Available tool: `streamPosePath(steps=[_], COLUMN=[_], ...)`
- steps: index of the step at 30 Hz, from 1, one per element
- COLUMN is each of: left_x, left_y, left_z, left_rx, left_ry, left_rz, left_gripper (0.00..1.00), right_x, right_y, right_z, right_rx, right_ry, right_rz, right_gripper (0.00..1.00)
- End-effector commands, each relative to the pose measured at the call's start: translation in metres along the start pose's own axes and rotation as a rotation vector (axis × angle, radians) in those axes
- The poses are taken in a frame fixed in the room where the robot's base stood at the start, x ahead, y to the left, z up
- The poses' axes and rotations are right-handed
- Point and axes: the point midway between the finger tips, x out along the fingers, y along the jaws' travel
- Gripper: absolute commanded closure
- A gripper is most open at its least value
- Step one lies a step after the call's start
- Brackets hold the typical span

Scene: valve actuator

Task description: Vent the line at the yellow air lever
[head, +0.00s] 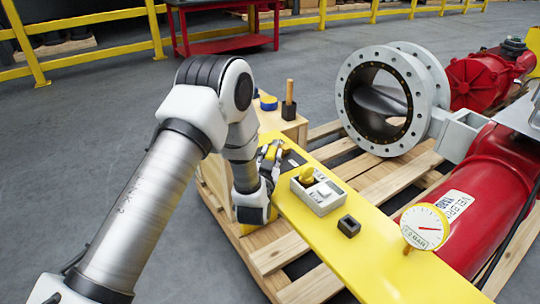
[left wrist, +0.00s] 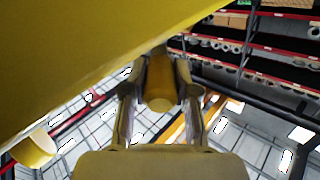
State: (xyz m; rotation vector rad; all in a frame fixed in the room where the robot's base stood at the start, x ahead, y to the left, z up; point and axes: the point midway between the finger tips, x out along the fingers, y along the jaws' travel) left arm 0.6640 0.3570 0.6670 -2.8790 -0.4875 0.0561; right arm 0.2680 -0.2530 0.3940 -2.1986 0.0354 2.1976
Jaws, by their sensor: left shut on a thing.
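My left gripper (head: 268,158) is at the far left end of the yellow panel (head: 370,262). It is shut on the yellow air lever (head: 271,152), which is mostly hidden by the fingers in the head view. In the left wrist view the two fingers of the left gripper (left wrist: 160,100) close on both sides of a rounded yellow handle (left wrist: 160,82), the lever. A round white gauge (head: 424,227) with a red needle stands at the panel's near right end. My right gripper is not in view.
A grey control box (head: 318,198) with a yellow knob and a small black block (head: 348,226) sit on the panel near the gripper. A flanged butterfly valve (head: 384,103) and red actuator (head: 495,195) stand on the wooden pallet. A wooden-handled tool (head: 289,102) stands behind the gripper.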

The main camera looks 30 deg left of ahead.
Motion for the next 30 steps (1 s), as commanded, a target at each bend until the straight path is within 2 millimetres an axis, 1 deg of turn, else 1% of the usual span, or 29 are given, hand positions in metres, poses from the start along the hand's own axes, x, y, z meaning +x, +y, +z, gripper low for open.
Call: streamPosePath(steps=[4, 5, 6, 7, 16, 19, 20, 23, 27, 30], left_x=[0.001, 0.001, 0.001, 0.001, 0.0, -0.009, -0.013, -0.034, -0.072, -0.095], left_y=[0.0, 0.0, 0.0, 0.0, 0.0, 0.0, 0.001, 0.001, 0.001, 0.001], left_z=[-0.002, -0.002, -0.002, -0.002, -0.001, 0.0, 0.0, 0.0, 0.0, 0.0], left_rx=[-0.002, -0.002, -0.002, -0.002, -0.001, 0.0, 0.0, 0.002, 0.002, 0.003], left_ry=[0.005, 0.005, 0.005, 0.005, 0.002, 0.001, 0.0, 0.0, -0.002, 0.0], left_rz=[0.0, 0.0, 0.0, 0.0, 0.001, 0.002, 0.002, 0.004, 0.006, 0.005], left_gripper=[1.0, 0.68, 0.54, 0.46, 0.46, 0.46, 0.46, 0.46, 0.46, 0.46], right_x=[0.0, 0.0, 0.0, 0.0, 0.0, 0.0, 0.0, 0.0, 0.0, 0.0], right_y=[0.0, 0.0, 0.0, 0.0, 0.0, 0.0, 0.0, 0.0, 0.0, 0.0], right_z=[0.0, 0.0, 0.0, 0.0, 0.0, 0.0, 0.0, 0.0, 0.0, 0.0], right_rx=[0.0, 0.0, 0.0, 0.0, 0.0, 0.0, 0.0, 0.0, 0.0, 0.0], right_ry=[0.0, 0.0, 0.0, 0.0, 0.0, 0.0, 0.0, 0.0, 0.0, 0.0], right_rz=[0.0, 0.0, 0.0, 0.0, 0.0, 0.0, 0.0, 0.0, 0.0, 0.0], right_gripper=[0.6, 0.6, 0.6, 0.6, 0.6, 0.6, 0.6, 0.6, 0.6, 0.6])
